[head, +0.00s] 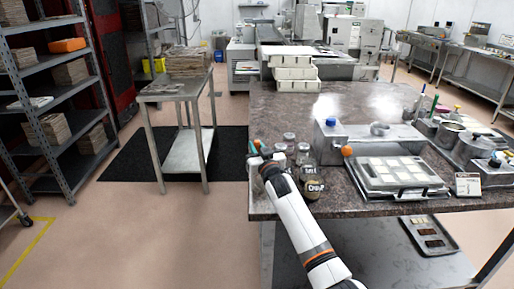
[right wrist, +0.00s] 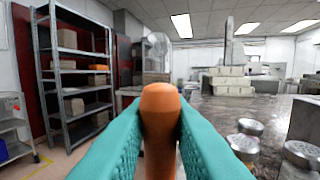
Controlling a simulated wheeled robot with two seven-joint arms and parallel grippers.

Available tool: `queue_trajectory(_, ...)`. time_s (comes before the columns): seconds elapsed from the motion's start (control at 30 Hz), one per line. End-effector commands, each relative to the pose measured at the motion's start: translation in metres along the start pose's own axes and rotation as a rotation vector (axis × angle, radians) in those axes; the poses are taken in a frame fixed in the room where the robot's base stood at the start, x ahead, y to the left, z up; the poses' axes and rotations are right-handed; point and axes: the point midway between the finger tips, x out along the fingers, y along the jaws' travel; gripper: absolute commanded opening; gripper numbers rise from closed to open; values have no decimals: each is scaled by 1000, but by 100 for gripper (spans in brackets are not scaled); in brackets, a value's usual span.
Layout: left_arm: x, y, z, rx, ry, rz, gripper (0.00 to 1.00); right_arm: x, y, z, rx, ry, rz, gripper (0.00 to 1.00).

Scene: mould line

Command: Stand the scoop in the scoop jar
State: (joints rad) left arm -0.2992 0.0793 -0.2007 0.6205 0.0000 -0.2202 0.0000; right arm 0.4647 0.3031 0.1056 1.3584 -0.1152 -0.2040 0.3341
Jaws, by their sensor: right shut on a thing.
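My right gripper (head: 255,148) is at the left edge of the stone-topped table, beside a group of small jars. In the right wrist view its teal fingers are shut on the scoop's brown, rounded handle (right wrist: 160,108). The handle's end points up toward the camera; the rest of the scoop is hidden by the fingers and the handle itself. A jar with a dark label (head: 313,187), whose lettering may read "scoop", stands near the table's front left edge, to the right of my forearm. The gripper is apart from that jar. My left gripper is not in view.
Small lidded jars (head: 289,138) stand just right of the gripper. A grey metal box (head: 335,140) and a tray of pale squares (head: 395,178) lie farther right. White stacked blocks (head: 292,73) stand at the back. The table's middle (head: 285,108) is clear.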

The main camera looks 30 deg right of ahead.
Motion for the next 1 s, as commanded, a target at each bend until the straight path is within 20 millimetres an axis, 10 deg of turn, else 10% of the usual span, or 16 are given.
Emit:
queue_trajectory(0.2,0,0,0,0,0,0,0,0,0,0,0,-1,0,45)
queue_trajectory(0.57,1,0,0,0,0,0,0,-5,0,0,0,0,0,45)
queue_trajectory(1.0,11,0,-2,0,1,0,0,-77,0,-3,0,1,1,45)
